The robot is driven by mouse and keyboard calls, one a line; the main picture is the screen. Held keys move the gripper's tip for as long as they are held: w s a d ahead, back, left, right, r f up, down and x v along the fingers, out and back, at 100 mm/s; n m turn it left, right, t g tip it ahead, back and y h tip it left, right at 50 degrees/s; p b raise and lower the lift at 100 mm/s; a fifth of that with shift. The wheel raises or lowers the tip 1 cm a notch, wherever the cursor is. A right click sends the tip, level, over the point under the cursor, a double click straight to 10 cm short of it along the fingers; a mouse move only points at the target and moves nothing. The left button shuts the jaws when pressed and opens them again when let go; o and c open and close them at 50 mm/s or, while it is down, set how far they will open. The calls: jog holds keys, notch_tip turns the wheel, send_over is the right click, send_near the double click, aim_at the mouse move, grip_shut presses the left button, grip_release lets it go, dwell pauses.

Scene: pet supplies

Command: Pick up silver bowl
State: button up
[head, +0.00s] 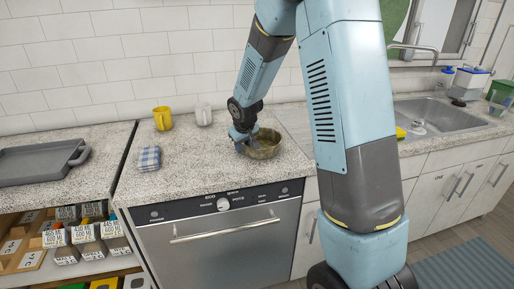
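A round metallic bowl (266,148) with a dull, brownish-silver look stands on the speckled countertop above the dishwasher. It is the only bowl I see. My gripper (245,144) points down at the left side of the bowl, at its rim. The fingers are small and partly merge with the bowl's edge in the head view. I cannot tell whether they are open or closed, or whether they touch the rim.
A yellow mug (163,119), a white mug (203,115) and a folded checked cloth (149,158) are left of the bowl. A grey tray (40,164) lies further left. A sink (440,117) is at right. The counter's front middle is clear.

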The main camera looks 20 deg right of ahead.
grip_shut()
jog(key=shift+r, duration=0.1)
dwell(0.6)
